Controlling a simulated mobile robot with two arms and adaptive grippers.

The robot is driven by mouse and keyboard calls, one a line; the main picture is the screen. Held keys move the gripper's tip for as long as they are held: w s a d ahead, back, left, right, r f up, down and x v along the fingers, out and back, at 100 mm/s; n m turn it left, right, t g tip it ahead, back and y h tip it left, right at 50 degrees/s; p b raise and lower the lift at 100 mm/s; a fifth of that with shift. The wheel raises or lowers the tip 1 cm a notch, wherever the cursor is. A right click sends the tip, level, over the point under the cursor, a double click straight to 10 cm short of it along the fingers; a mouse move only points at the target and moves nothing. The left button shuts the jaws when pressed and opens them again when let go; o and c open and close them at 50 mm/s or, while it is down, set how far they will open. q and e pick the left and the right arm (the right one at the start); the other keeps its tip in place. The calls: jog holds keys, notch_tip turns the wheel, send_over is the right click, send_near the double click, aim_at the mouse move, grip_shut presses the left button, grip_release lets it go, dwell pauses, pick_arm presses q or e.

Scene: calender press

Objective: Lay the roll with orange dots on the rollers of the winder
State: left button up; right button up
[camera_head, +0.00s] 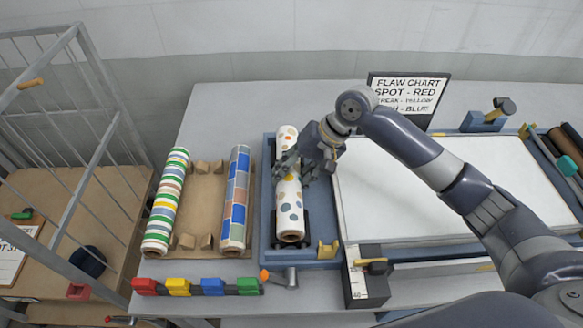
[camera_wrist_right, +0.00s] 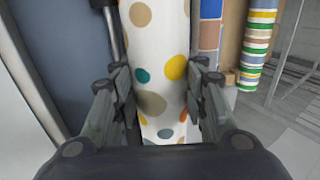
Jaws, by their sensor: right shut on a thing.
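The dotted roll (camera_head: 289,205), white with orange, yellow, teal and beige dots, lies lengthwise over the winder (camera_head: 266,210), a blue frame. My right gripper (camera_head: 293,168) is shut on the roll near its middle. In the right wrist view the roll (camera_wrist_right: 157,60) lies between the two fingers of the gripper (camera_wrist_right: 160,88). Dark winder parts (camera_head: 305,222) show beside the roll's near end. The roll hides most of the rollers, and I cannot tell whether it rests on them or is just above. My left gripper is not in view.
A striped roll (camera_head: 166,200) and a blue-patched roll (camera_head: 236,195) lie on a wooden cradle (camera_head: 203,195) to the left. Coloured clips (camera_head: 195,287) line the front edge. A white panel (camera_head: 440,190) and a flaw chart sign (camera_head: 408,95) are to the right.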

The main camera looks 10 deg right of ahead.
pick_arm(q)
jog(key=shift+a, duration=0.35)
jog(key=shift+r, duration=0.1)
pick_arm(e)
jog(key=shift+f, duration=0.5)
jog(key=o, duration=1.4)
jog(key=shift+c, duration=0.2)
jog(key=shift+f, duration=0.1)
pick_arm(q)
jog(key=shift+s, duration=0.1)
pick_arm(e)
jog(key=v, duration=1.2)
